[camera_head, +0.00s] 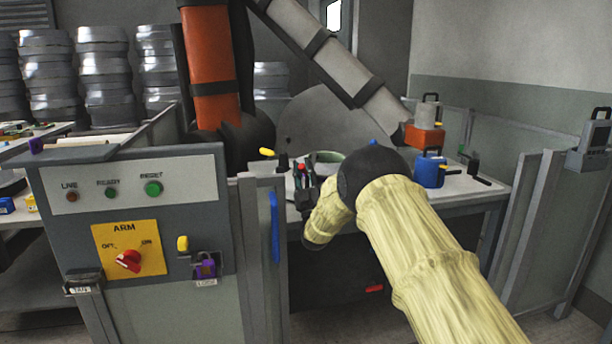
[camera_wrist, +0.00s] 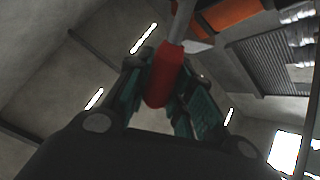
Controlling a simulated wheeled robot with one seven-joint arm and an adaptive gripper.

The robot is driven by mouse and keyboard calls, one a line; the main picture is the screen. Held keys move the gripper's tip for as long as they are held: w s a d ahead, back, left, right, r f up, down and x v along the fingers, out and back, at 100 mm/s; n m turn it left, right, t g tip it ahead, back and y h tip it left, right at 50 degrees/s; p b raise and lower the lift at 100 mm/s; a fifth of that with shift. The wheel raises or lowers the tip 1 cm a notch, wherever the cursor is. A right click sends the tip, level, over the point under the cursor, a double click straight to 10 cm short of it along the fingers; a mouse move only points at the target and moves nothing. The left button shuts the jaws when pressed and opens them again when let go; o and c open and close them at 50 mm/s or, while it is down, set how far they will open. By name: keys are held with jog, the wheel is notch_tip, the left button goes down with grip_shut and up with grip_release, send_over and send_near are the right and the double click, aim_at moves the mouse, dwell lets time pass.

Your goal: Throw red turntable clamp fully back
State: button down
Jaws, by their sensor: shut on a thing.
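A red clamp handle (camera_wrist: 162,86) on a grey metal lever fills the middle of the wrist view. My gripper (camera_wrist: 164,78) has its teal-lined fingers on both sides of it and is shut on it. In the head view my gripper (camera_head: 304,186) is at the table's near left edge, beside the green-rimmed round part (camera_head: 327,157). A small bit of red (camera_head: 301,168) shows between its dark fingers. The clamp's base and its exact angle are hidden by my gripper and arm.
Other clamps with yellow (camera_head: 267,152) and black (camera_head: 283,161) handles stand close by. A grey control panel (camera_head: 132,215) and fence panels bound the left; more fence (camera_head: 522,232) stands right.

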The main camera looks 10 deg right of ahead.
jog(key=shift+s+a+f+n, duration=0.1)
jog(key=shift+f+n, duration=0.15)
jog(key=shift+n, duration=0.05)
jog(key=c, duration=1.3)
grip_release()
jog(key=shift+o, duration=0.3)
jog(key=shift+r, duration=0.1)
